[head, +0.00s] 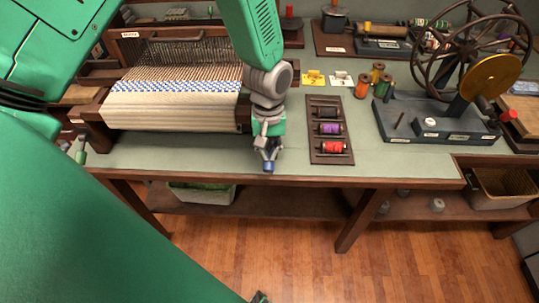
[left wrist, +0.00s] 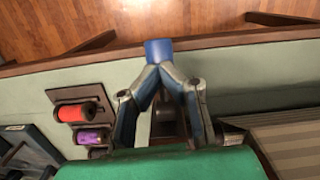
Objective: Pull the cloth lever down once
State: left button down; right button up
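The loom (head: 165,112) stands on the bench at the left, with a blue-and-white patterned cloth (head: 185,87) on it. A short blue knob (head: 268,167), which looks like a lever's end, is at the bench's front, just right of the loom. My left gripper (head: 267,155) points down there. In the left wrist view, its fingers (left wrist: 158,68) come together against the blue knob (left wrist: 158,49) and appear shut on it. The lever's shaft is mostly hidden by the fingers. My right gripper is not in view.
A dark rack (head: 326,112) with several thread spools lies close to the right of my left gripper. A spinning wheel (head: 465,60) stands further right. The bench's front edge (head: 400,183) is just below the gripper. A green-tipped handle (head: 80,150) is at the loom's left.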

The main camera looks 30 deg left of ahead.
pick_arm(q)
jog(key=shift+w+a+r+p, duration=0.65)
jog(key=shift+w+a+p, duration=0.05)
jog(key=shift+w, duration=0.25)
jog(key=shift+w+a, duration=0.2)
jog(key=shift+w, duration=0.05)
jog(key=shift+r, duration=0.15)
notch_tip(320, 180, up, 12)
jog(key=w, duration=0.1)
jog(key=shift+a+f, duration=0.25)
jog(key=shift+a, duration=0.1)
jog(key=shift+w, duration=0.1)
